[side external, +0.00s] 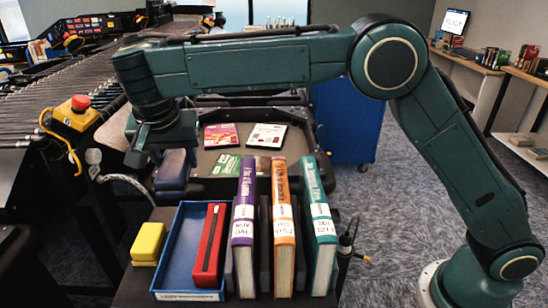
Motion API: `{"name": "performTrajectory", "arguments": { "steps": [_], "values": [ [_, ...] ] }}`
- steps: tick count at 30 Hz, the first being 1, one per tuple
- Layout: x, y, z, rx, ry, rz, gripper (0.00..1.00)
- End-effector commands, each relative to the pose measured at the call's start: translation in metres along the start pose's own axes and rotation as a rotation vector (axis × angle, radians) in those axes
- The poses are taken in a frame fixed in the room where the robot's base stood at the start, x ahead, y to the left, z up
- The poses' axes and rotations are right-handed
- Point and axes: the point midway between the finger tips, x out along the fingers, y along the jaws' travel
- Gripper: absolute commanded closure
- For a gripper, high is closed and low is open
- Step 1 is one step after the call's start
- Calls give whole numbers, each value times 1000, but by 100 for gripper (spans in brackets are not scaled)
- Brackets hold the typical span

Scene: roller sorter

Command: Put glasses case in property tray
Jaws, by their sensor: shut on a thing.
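The property tray (163,269) is a blue, open-topped box with a white label on its front wall, at the lower left of the side external view. A long red object with a black strip (209,245) lies in its right part; the left part shows bare floor. My gripper (168,152) is above and behind the tray, pointing down. It is shut on a dark blue, rounded block (172,170), which appears to be the glasses case. The fingertips and the exact grip are hard to make out against the dark background.
A yellow block (148,243) sits left of the tray. Purple (243,228), orange (283,228) and teal (319,228) books stand upright close to its right. Behind is a dark tray (228,187) with flat books. A red-topped yellow stop button (78,112) is at left.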

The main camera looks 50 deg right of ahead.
Motion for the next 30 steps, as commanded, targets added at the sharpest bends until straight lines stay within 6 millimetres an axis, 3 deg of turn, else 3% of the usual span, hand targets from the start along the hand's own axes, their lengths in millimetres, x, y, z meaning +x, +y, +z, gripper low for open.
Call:
{"name": "performTrajectory", "arguments": {
  "steps": [6, 15, 30],
  "values": [
    [-8, -7, 22, 46, 0, 18, 78],
    [-13, -11, 38, 82, 0, 33, 78],
    [17, -10, 49, 78, 1, 36, 78]
  ]
}}
